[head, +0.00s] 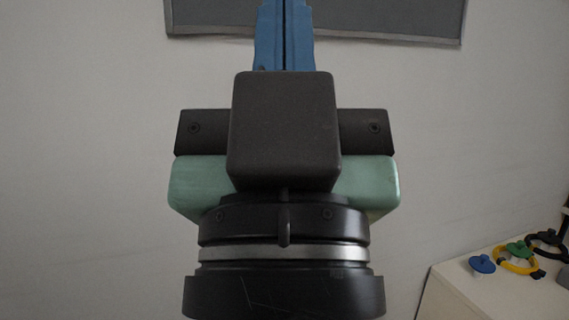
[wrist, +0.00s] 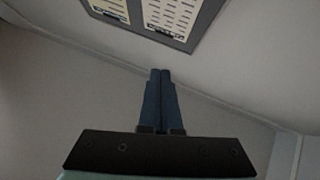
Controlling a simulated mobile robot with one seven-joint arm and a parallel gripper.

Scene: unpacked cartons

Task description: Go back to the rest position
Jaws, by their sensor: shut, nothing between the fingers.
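My gripper (head: 285,5) is large in the middle of the head view, pointing up, with its two blue fingers side by side and closed. The dark wrist block and green body of my arm fill the centre of that view. In the wrist view my gripper (wrist: 161,72) also shows its blue fingers pressed together with nothing between them. No object touches the gripper in either view.
A pale surface (head: 455,300) at the lower right holds a blue knob-like piece (head: 482,264), a yellow ring (head: 512,264), a green piece (head: 519,250) and a black ring. A grey-framed board (head: 400,22) hangs on the wall; a framed panel (wrist: 190,45) shows in the wrist view.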

